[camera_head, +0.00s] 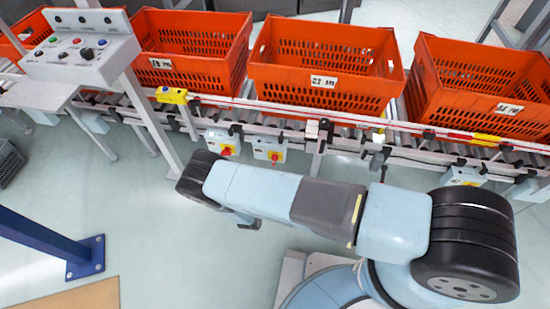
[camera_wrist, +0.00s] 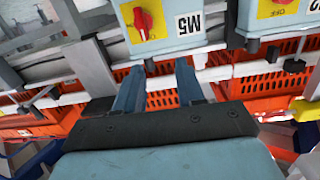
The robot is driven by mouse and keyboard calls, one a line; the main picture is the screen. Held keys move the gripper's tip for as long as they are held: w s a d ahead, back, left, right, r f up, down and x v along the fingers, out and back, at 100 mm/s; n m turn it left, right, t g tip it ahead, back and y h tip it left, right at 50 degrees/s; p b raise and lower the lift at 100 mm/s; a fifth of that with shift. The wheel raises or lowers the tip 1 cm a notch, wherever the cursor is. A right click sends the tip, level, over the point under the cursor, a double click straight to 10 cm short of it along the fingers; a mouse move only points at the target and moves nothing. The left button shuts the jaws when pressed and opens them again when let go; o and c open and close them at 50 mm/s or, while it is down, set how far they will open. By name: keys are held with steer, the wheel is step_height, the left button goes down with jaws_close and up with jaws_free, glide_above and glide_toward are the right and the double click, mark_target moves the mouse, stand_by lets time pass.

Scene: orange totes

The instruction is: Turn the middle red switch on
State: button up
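Grey switch boxes with red rotary knobs on yellow plates hang under the conveyor. In the head view, one red switch (camera_head: 227,151) and another red switch (camera_head: 275,156) sit side by side left of centre. In the wrist view, a red switch (camera_wrist: 143,20) is on a box labelled M5, at the top. A second box (camera_wrist: 262,30) to its right has a yellow plate reading OFF; its knob is cut off by the frame. My gripper (camera_wrist: 160,68) is open and empty, fingers pointing toward the M5 box's lower edge. In the head view my arm mostly hides it.
Orange totes (camera_head: 322,82) stand in a row on the roller conveyor (camera_head: 350,135). A control panel (camera_head: 80,50) with buttons is at the upper left. A blue post (camera_head: 45,235) stands at the lower left. Another box (camera_head: 465,177) hangs farther right.

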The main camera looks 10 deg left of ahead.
mark_target(274, 159)
steer(key=shift+n+t+y, duration=0.3)
steer(key=shift+n+t, duration=0.1)
steer(key=shift+t, duration=0.1)
steer(key=w, duration=0.4)
steer(key=w+d+f, duration=0.1)
steer(key=w, duration=0.3)
steer(key=w+d+f, duration=0.1)
steer(key=w, duration=0.3)
steer(key=shift+d+f, duration=0.15)
steer(key=c, duration=0.7)
